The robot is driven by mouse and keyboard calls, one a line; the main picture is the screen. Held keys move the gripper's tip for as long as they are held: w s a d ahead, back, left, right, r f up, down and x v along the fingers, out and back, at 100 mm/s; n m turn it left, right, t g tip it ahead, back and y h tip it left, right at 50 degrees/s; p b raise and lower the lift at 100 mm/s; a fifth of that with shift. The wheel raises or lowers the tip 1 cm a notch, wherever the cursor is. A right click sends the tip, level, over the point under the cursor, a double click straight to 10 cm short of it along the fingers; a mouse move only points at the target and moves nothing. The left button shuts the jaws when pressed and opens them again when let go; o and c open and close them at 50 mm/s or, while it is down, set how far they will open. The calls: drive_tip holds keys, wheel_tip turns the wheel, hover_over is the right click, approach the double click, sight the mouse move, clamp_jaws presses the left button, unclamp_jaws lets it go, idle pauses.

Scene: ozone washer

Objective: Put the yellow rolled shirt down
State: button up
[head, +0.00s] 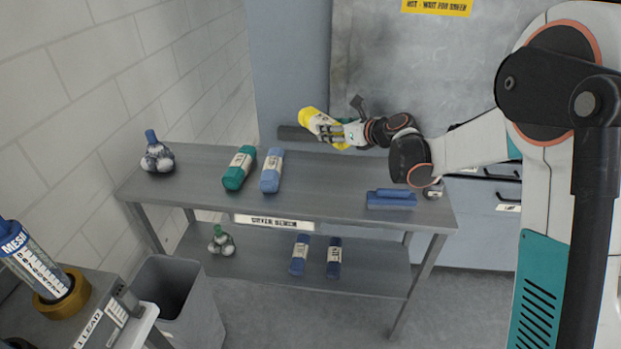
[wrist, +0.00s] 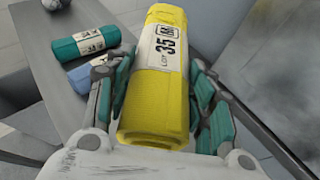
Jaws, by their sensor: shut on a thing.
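The yellow rolled shirt (head: 313,121) is in my gripper (head: 336,130) above the back part of the grey bench top. In the wrist view the yellow rolled shirt (wrist: 158,104) lies lengthwise between the teal-padded fingers of my gripper (wrist: 160,100), with a white label reading "LOT 35". A green rolled shirt (head: 239,168) and a light blue rolled shirt (head: 271,170) lie side by side on the bench top (head: 330,180), left of my gripper. Both also show below and left of the yellow roll in the wrist view.
A bagged bundle with a blue top (head: 157,154) stands at the bench's left end. A blue block-like item (head: 391,199) lies at the right. The lower shelf (head: 265,262) holds two dark blue rolls and a green-topped bundle.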

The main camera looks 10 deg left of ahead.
sight(331, 187)
wheel_tip(331, 187, down, 18)
drive_tip(key=b, duration=0.5)
drive_tip(key=shift+r, duration=0.2)
drive_tip(key=shift+f, duration=0.2)
drive_tip(key=o, duration=1.2)
drive_tip(key=shift+r, duration=0.1)
